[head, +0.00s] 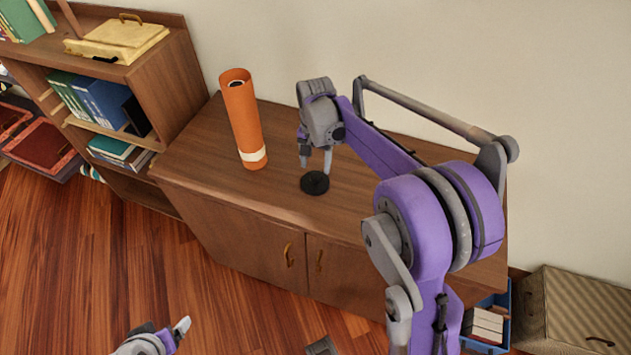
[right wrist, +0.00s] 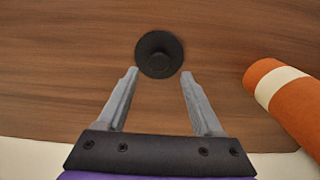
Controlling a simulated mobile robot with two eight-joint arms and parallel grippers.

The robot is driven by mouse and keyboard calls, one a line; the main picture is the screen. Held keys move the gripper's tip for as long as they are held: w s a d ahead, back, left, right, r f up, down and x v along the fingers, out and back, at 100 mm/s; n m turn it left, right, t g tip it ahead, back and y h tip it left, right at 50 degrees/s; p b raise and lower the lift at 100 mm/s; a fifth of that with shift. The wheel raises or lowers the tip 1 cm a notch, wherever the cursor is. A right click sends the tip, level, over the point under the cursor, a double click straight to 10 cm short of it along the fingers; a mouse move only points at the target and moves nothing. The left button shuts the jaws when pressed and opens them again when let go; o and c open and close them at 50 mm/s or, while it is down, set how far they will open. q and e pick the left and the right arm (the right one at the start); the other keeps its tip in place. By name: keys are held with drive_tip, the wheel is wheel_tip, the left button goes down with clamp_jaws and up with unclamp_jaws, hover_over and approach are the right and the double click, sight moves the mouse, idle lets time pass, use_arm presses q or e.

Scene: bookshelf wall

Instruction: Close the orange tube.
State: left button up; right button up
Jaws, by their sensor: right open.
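The orange tube (head: 243,118) stands upright on the cabinet top, with a white band near its base and its upper end open. In the right wrist view its lower part and band (right wrist: 285,95) show at the right edge. A round black cap (head: 314,183) lies flat on the cabinet top to the right of the tube; it also shows in the right wrist view (right wrist: 159,55), just beyond the fingertips. My right gripper (head: 316,164) points down above the cap, open and empty, its fingers (right wrist: 159,74) apart. My left gripper (head: 166,334) is low at the bottom left, partly cut off.
The wooden cabinet top (head: 205,150) is otherwise clear around the tube and cap. A bookshelf (head: 170,80) with books and a yellow case (head: 118,38) stands at the left. A wall is behind. A striped box (head: 575,310) and a blue crate (head: 488,325) are at the lower right.

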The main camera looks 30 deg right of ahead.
sight(315, 176)
drive_tip(key=f, duration=0.4)
drive_tip(key=shift+s+a+f, duration=0.15)
drive_tip(key=shift+s+f, duration=0.05)
drive_tip(key=shift+f, duration=0.2)
clamp_jaws()
